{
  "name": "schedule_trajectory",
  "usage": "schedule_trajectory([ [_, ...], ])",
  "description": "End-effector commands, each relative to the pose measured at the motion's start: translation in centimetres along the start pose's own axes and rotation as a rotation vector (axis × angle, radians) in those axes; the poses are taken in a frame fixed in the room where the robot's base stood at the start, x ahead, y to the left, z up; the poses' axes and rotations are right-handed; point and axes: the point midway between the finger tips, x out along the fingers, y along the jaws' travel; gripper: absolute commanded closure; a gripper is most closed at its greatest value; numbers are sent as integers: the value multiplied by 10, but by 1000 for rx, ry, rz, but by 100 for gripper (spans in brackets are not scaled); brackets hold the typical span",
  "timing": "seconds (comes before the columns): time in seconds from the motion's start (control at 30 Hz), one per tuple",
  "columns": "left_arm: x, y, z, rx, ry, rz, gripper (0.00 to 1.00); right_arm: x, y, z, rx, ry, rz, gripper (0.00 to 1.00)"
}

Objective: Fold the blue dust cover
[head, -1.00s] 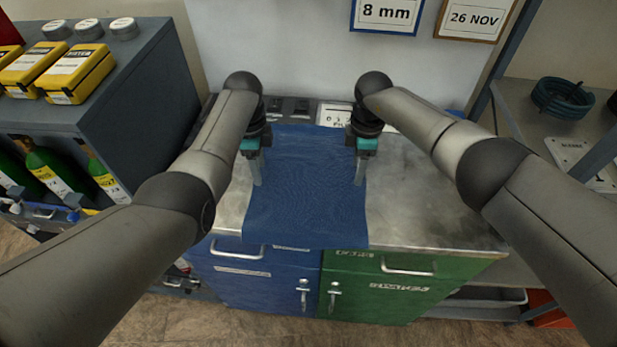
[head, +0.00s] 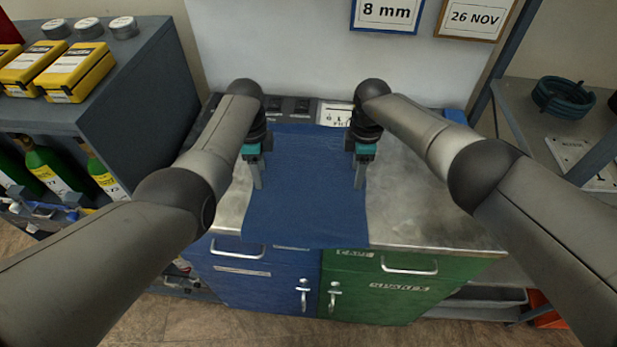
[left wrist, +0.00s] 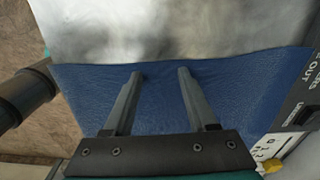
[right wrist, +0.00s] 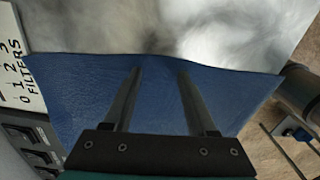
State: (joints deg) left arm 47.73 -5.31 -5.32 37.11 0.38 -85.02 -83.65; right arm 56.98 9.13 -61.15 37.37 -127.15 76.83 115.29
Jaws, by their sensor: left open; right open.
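The blue dust cover (head: 305,205) lies spread out on the metal bench top, and its near edge hangs a little over the front edge. My left gripper (head: 258,186) is over the cover's left side, pointing down, and my right gripper (head: 359,186) is over its right side. In the left wrist view the open fingers (left wrist: 158,75) reach across the cover (left wrist: 90,95) toward its edge. In the right wrist view the open fingers (right wrist: 161,72) do the same over the cover (right wrist: 75,90). Neither holds any cloth. I cannot tell whether the fingertips touch the cover.
The bench top (head: 420,200) is bare right of the cover. A label card (head: 333,114) and dark panels stand at the back by the wall. A grey shelf (head: 130,90) with yellow boxes (head: 75,72) is at left. A shelf with a coiled hose (head: 563,97) is at right.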

Motion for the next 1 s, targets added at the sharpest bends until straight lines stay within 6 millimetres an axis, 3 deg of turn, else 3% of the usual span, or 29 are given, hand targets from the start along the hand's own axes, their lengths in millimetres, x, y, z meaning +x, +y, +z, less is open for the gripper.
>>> schedule_trajectory([
  [0.13,1,1,0,0,0,2,43,2,0,0,0,-1,-2,43],
  [1.0,2,2,0,0,0,4,91,2,-1,1,1,-1,-3,91],
])
